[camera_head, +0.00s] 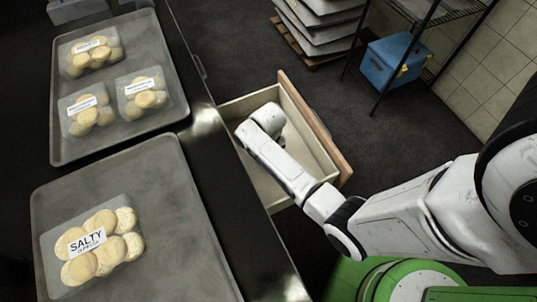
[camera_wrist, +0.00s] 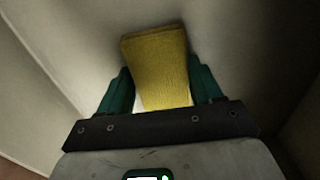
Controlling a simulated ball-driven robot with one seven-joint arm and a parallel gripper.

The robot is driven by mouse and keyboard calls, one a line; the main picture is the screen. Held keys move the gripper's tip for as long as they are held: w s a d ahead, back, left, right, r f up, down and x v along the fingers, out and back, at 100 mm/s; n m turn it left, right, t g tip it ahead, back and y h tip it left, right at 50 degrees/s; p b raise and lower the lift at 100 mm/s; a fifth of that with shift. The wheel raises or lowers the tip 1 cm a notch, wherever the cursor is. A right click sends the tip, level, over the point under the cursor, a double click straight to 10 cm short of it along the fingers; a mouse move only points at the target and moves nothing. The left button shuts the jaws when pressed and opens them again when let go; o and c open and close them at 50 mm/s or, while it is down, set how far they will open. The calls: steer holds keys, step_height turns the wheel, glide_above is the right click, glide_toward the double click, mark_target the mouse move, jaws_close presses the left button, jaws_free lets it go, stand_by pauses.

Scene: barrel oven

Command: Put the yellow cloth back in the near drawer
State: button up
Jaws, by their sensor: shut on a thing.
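In the wrist view the yellow cloth (camera_wrist: 156,65) is folded and sits between the two green fingers of my gripper (camera_wrist: 163,92). My gripper is shut on it. In the head view my arm reaches down into the open drawer (camera_head: 322,128), which has pale inner walls and a wooden front. The fingers and the cloth are hidden there behind my wrist. In the wrist view pale drawer surfaces (camera_wrist: 60,50) surround the cloth. I cannot tell whether the cloth touches the drawer floor.
A dark counter (camera_head: 200,120) stands left of the drawer. It holds two grey trays (camera_head: 150,185) with bagged round biscuits, one labelled "SALTY". A blue box (camera_head: 392,62), a rack (camera_head: 425,25) and stacked trays (camera_head: 315,22) stand at the back. Dark floor (camera_head: 235,45) lies beyond the drawer.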

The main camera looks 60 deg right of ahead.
steer(key=shift+f, duration=0.15)
steer(key=o, duration=1)
step_height(320, 180, up, 12)
steer(key=p, duration=0.1)
steer(key=s+a+r+n, duration=0.1)
steer(key=s+a+n, duration=0.1)
steer(key=s+a, duration=0.1)
steer(key=s+a+r+n, duration=0.1)
steer(key=s+a+n, duration=0.1)
steer(key=s+a, duration=0.2)
steer(key=s+a+r+n+t, duration=0.1)
steer(key=s+a+r+n, duration=0.1)
steer(key=s, duration=0.3)
steer(key=shift+s+a, duration=0.4)
steer(key=shift+a, duration=0.3)
